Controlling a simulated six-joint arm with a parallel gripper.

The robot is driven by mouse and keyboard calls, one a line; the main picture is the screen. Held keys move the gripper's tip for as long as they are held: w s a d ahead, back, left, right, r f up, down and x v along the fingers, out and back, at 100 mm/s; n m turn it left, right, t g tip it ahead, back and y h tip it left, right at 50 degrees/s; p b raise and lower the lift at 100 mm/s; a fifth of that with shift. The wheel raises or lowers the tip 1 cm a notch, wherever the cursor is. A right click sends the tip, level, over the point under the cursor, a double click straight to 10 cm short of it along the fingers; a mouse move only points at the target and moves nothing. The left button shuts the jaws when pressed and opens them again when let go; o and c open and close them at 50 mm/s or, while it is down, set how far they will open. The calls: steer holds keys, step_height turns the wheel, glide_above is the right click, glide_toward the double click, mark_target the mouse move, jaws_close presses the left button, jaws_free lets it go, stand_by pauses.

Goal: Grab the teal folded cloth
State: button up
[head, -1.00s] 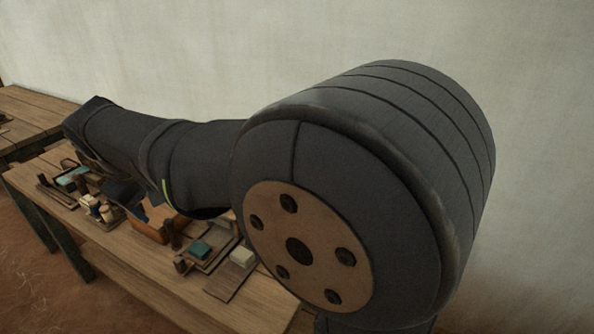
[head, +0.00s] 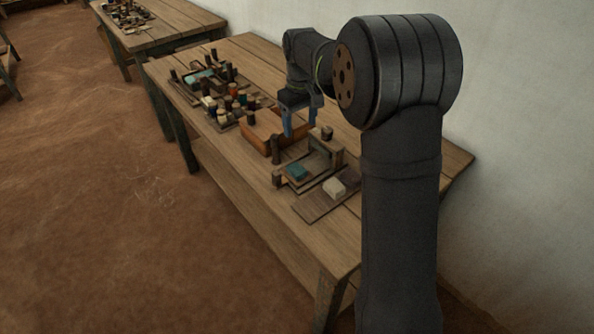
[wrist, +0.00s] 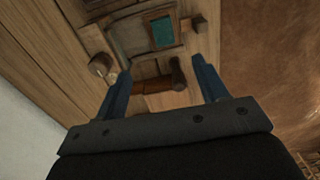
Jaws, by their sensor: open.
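The teal folded cloth (head: 297,172) lies on a small wooden tray (head: 312,179) near the front edge of the table. It also shows at the top of the wrist view (wrist: 162,32), beyond my fingertips. My gripper (head: 299,132) points down above the table, behind and a little left of the cloth in the head view. Its two blue fingers are apart with nothing between them, as the wrist view also shows (wrist: 160,82). The gripper is clear of the cloth.
An orange-brown wooden box (head: 262,138) stands below and left of my gripper. A dark upright peg (head: 276,148) stands between box and tray. A pale block (head: 334,187) sits on a board right of the cloth. Several bobbins (head: 228,104) crowd the table's far left.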

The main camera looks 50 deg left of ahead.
glide_above(298, 170)
steer(key=f, duration=1.1)
steer(key=shift+w+f, duration=0.2)
steer(key=shift+w, duration=0.05)
steer(key=shift+s+a+f, duration=0.1)
steer(key=shift+f, duration=1.25)
steer(key=shift+s+f, duration=0.1)
steer(key=shift+f, duration=1.2)
steer(key=c, duration=1.1)
steer(key=shift+c, duration=0.2)
steer(key=shift+r, duration=0.15)
